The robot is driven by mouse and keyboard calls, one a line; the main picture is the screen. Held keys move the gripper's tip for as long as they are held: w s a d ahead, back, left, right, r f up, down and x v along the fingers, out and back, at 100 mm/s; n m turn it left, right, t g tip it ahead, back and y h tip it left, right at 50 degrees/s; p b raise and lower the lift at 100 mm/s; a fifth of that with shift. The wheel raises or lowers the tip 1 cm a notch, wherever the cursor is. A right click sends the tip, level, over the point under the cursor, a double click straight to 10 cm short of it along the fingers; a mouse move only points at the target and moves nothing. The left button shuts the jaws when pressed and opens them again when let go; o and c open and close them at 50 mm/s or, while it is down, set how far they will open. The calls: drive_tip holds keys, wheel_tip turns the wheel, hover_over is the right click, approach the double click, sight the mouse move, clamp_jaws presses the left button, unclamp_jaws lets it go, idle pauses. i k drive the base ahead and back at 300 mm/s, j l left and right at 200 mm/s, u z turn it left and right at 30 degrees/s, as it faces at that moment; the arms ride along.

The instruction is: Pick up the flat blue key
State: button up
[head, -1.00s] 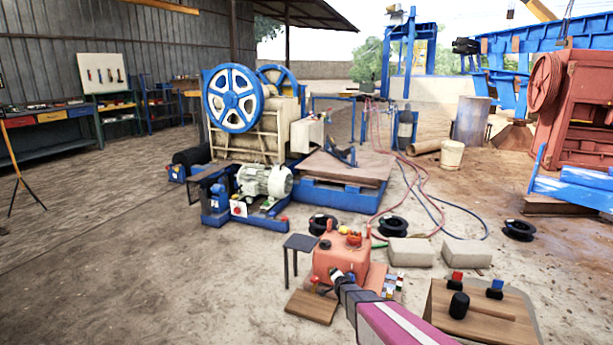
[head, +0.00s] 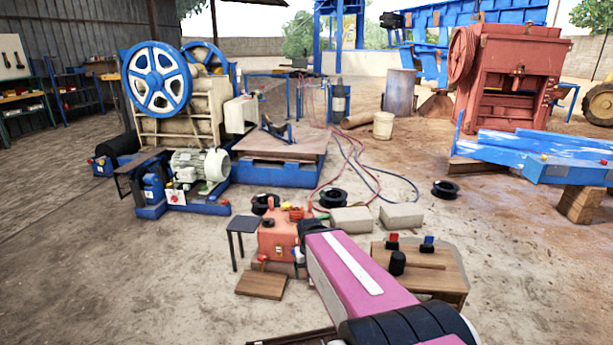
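I cannot clearly make out a flat blue key at this size. A small blue piece (head: 428,239) on a black base stands on the low wooden table (head: 450,283) at the lower right, beside a similar red piece (head: 392,238); I cannot tell whether it is the key. My pink arm reaches from the lower right to the orange box (head: 274,240). The dark end of my gripper (head: 299,257) shows only in part at the right side of that box. Its fingers are too small and hidden to read. Small red and yellow parts sit on the box top.
A small dark stool (head: 242,225) stands left of the box, with a wooden board (head: 261,285) in front. Two pale blocks (head: 352,220) and black coils lie behind. The ground at left is clear.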

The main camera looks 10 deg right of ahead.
sight(428, 240)
drive_tip(key=z, duration=1.45)
drive_tip(key=i+l+u, duration=0.1)
drive_tip(key=i+l, duration=0.35)
drive_tip(key=l, duration=0.25)
drive_tip(key=i+l+u, duration=0.15)
drive_tip(key=l, duration=0.2)
drive_tip(key=i+l+u, duration=0.1)
drive_tip(key=i+l, duration=0.15)
drive_tip(key=l, duration=0.15)
